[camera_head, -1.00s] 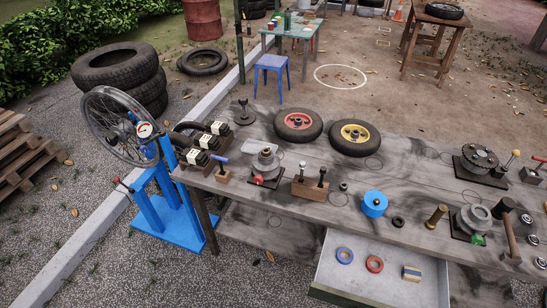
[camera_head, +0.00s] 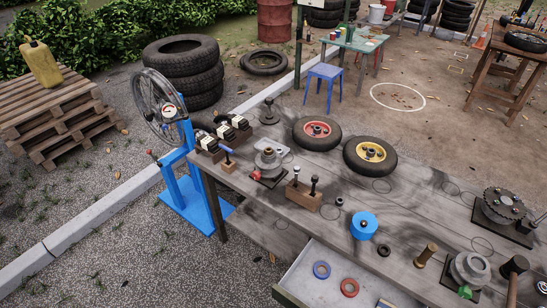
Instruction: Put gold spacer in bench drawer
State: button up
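The bench drawer (camera_head: 298,280) is pulled open at the bottom of the view, partly cut off by the frame's edge. A blue ring (camera_head: 322,270) and a red ring (camera_head: 349,287) lie in it. Part of a tan and blue item (camera_head: 384,303) shows at the bottom edge. I cannot make out a gold spacer for certain. A brass-coloured upright piece (camera_head: 426,255) with a wider top stands on the bench, right of a small black ring (camera_head: 384,250). My gripper is not in view.
The grey workbench (camera_head: 330,226) carries two wheels (camera_head: 370,157), a blue round part (camera_head: 363,225), a wooden block with posts (camera_head: 303,195) and metal fixtures (camera_head: 468,271). A blue wheel stand (camera_head: 190,190) is at its left end. Open gravel (camera_head: 120,255) lies at front left.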

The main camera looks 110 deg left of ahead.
aim_at(310, 288)
jog(key=i, duration=0.3)
jog(key=u, duration=0.1)
jog(key=k, duration=0.15)
jog(key=u, duration=3.3)
jog(key=i, duration=0.45)
jog(key=u, duration=0.05)
